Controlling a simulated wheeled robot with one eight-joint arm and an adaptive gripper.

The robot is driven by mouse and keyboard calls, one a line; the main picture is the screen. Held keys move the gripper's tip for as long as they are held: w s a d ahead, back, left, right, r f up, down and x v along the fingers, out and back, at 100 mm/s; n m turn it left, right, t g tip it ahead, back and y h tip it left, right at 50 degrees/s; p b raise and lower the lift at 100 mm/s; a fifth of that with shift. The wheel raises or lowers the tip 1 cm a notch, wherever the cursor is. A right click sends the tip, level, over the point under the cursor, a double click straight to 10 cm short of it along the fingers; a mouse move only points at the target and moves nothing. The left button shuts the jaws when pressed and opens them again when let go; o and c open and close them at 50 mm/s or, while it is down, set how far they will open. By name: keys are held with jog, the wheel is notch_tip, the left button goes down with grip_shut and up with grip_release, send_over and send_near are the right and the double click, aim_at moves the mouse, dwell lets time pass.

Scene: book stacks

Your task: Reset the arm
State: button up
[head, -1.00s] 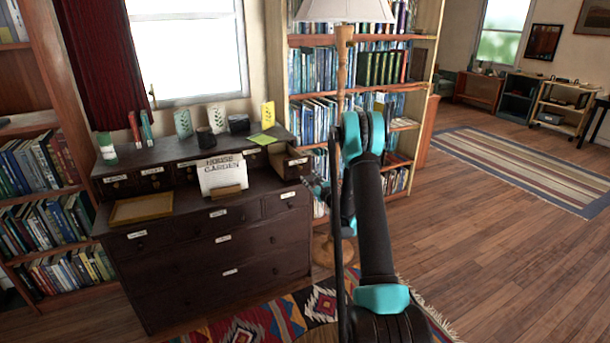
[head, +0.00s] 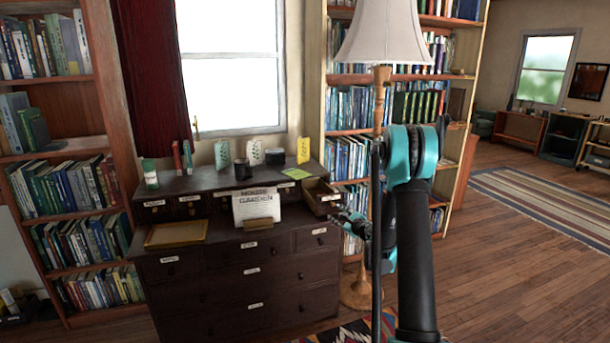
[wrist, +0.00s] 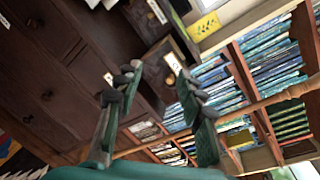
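My arm's gripper (head: 352,222) is partly hidden behind my own arm in the head view, just right of the dark wooden drawer cabinet (head: 205,283). In the wrist view my gripper (wrist: 155,78) has its two fingers apart, with nothing seen between them. The cabinet's small top right drawer (head: 324,202) stands pulled out, close to the gripper. The cabinet's dark drawer fronts (wrist: 45,95) fill the left of the wrist view.
On the cabinet are a sign card (head: 257,206), a wooden tray (head: 177,234), a yellow-green note (head: 296,174) and several small items. A floor lamp (head: 388,40) stands behind my arm, before a bookcase (head: 345,105). Open wooden floor (head: 500,270) lies to the right.

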jog(key=s+a+r+n+g+h, duration=0.1)
jog(key=s+a+r+n+g, duration=0.15)
jog(key=s+n, duration=0.65)
jog(key=s+a+r+n+g, duration=0.1)
jog(key=s+a+n+g, duration=0.25)
jog(key=s, duration=0.95)
jog(key=s+d+f+n+g+h, duration=0.1)
jog(key=s+d+f+n+h, duration=0.1)
jog(key=s, duration=0.6)
jog(key=s+d+f+n+g+h, duration=0.2)
jog(key=s+d+n, duration=0.2)
jog(key=s, duration=0.5)
jog(key=s+d+f+n+g+h, duration=0.1)
jog(key=s+d+n+h, duration=0.1)
jog(key=s, duration=0.6)
jog(key=shift+s+d+f+n+g, duration=0.3)
jog(key=shift+s+d+f+n, duration=0.15)
jog(key=shift+n, duration=0.7)
jog(key=shift+w, duration=0.1)
